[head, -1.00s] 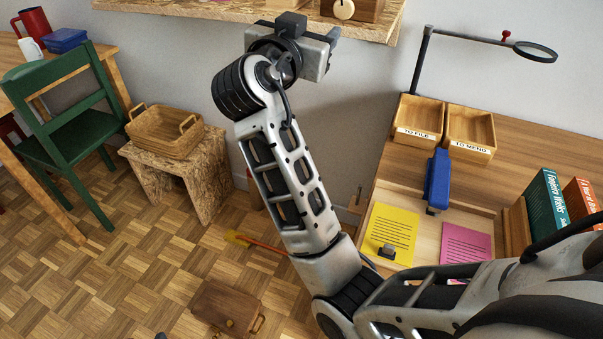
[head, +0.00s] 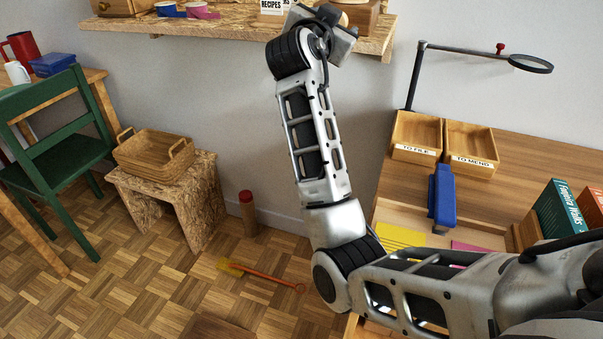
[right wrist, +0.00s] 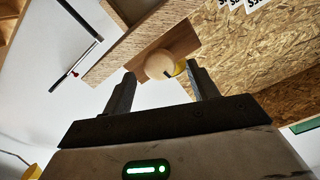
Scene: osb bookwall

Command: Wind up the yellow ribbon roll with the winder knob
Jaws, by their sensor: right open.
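The wooden winder block (head: 366,19) stands on the chipboard shelf at the top of the head view, partly hidden by my right wrist. In the right wrist view, the block (right wrist: 185,38) carries a round pale wooden knob (right wrist: 158,64). A small yellow edge (right wrist: 180,68) shows beside the knob; it may be the ribbon roll, but most of it is hidden. My right gripper (right wrist: 160,78) is open, with the knob framed between its fingertips. I cannot tell whether the fingers touch it. My left gripper is not in view.
The shelf (head: 240,30) also holds a recipes box (head: 273,8), a blue item (head: 170,9) and a pink item (head: 203,12). Below right, a desk has two labelled trays (head: 416,136) and a magnifier arm (head: 465,52). The wall below the shelf is clear.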

